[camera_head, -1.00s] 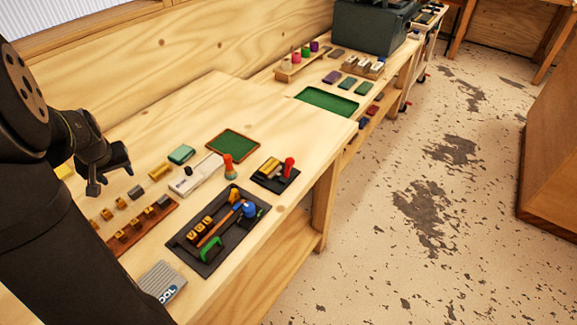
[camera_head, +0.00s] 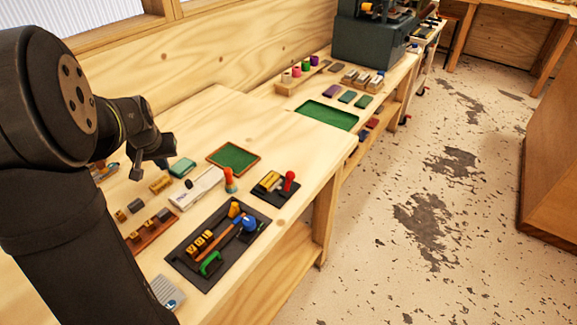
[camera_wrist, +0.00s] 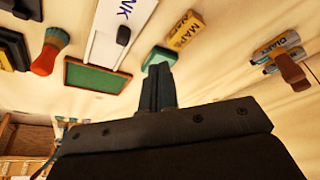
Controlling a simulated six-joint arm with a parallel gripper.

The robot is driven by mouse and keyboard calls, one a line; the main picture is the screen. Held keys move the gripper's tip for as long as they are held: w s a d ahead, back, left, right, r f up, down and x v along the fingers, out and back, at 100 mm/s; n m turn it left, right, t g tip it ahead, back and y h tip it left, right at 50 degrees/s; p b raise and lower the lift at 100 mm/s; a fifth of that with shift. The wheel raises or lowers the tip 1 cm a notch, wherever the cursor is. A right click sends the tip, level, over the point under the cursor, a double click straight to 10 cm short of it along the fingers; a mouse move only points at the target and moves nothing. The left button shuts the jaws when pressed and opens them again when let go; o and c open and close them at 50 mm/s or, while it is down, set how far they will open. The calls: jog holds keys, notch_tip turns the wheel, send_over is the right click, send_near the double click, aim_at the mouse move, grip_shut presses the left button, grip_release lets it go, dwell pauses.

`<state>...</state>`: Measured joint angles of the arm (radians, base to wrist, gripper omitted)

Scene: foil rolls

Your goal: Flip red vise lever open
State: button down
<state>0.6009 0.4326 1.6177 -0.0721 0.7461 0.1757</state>
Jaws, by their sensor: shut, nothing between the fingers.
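A red knob-topped piece (camera_head: 289,178) stands upright on a small black pad (camera_head: 266,194) beside a brass block (camera_head: 270,180), right of the bench middle in the head view. It looks like the red lever, but I cannot make out a vise clearly. In the wrist view a reddish-brown lever-like piece (camera_wrist: 291,70) lies across a silver and blue holder with a lettered brass plate (camera_wrist: 276,46); I cannot tell which is the task's vise. My gripper (camera_head: 136,174) is shut and empty above the left part of the bench. Its closed fingers show in the wrist view (camera_wrist: 158,82), touching nothing.
A white box (camera_head: 197,188) and brass blocks (camera_head: 160,184) lie near my gripper. A black tool tray (camera_head: 192,270) is at the front. A green-grey machine (camera_head: 368,42) stands far back.

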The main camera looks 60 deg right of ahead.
jog(key=s+d+r+m+g, duration=0.1)
jog(key=s+d+r+m, duration=0.25)
jog(key=s+d, duration=1)
jog(key=r+m+g, duration=0.1)
jog(key=r+m, duration=0.1)
jog(key=m, duration=0.3)
send_over(288, 181)
jog(key=d, duration=0.4)
jog(key=shift+w+f+n+h, duration=0.15)
jog(key=shift+f+n+h, duration=0.1)
jog(key=shift+h, duration=0.15)
jog(key=shift+d+f, duration=0.1)
jog(key=x, duration=0.9)
jog(key=a, duration=0.2)
jog(key=shift+s+a+f, duration=0.3)
jog(key=shift+f, duration=0.05)
jog(key=shift+s+a, duration=0.1)
jog(key=shift+a, duration=0.55)
